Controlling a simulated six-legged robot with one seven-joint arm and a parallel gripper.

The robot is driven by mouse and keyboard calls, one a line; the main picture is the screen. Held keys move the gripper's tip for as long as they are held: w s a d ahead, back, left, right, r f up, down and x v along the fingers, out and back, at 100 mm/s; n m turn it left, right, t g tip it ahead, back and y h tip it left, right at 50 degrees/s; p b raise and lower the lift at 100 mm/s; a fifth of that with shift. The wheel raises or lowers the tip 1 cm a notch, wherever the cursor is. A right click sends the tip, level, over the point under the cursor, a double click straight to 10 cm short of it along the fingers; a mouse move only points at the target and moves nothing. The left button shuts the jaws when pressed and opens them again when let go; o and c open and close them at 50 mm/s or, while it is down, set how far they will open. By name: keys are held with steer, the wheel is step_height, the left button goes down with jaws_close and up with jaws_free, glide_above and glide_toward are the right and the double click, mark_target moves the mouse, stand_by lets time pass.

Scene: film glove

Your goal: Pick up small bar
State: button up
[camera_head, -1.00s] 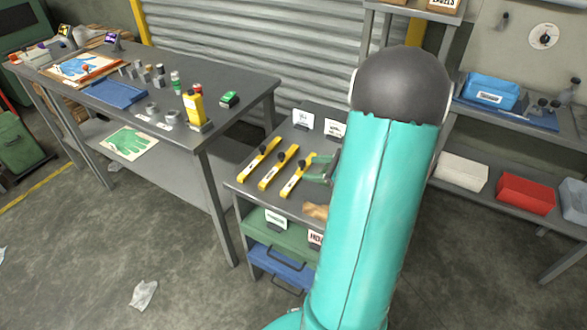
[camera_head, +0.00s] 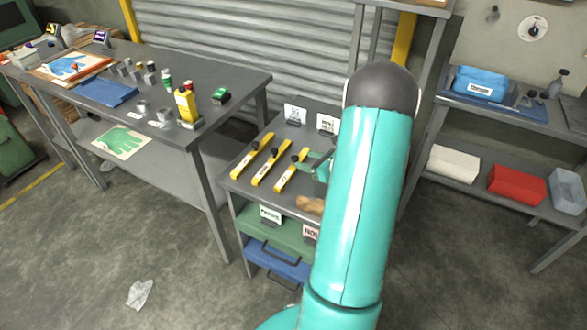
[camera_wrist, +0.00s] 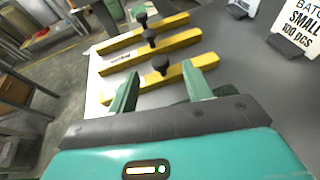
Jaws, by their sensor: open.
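Three yellow bars with black knobs lie side by side on a grey cabinet top: a left bar (camera_head: 245,163), a middle bar (camera_head: 265,170) and a right bar (camera_head: 286,178). I cannot read their labels well enough to tell which is the small one. In the wrist view the right bar (camera_wrist: 185,73) is nearest, with the middle bar (camera_wrist: 120,62) and left bar (camera_wrist: 115,43) beyond. My gripper (camera_wrist: 160,69) is open and empty. Its green fingers overlap the nearest bar in the picture, one on each side of its knob; contact cannot be told. My arm partly hides the gripper in the head view (camera_head: 318,164).
White sign cards (camera_head: 294,114) stand at the cabinet top's back edge. A brown object (camera_head: 309,205) lies near its front right. A workbench (camera_head: 225,78) with bottles stands left. A shelf with a red box (camera_head: 516,184) stands right. The floor in front is mostly clear.

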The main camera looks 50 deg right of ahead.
mark_target(297, 158)
steer(key=x, duration=0.4)
jaws_close()
steer(key=shift+r, duration=0.1)
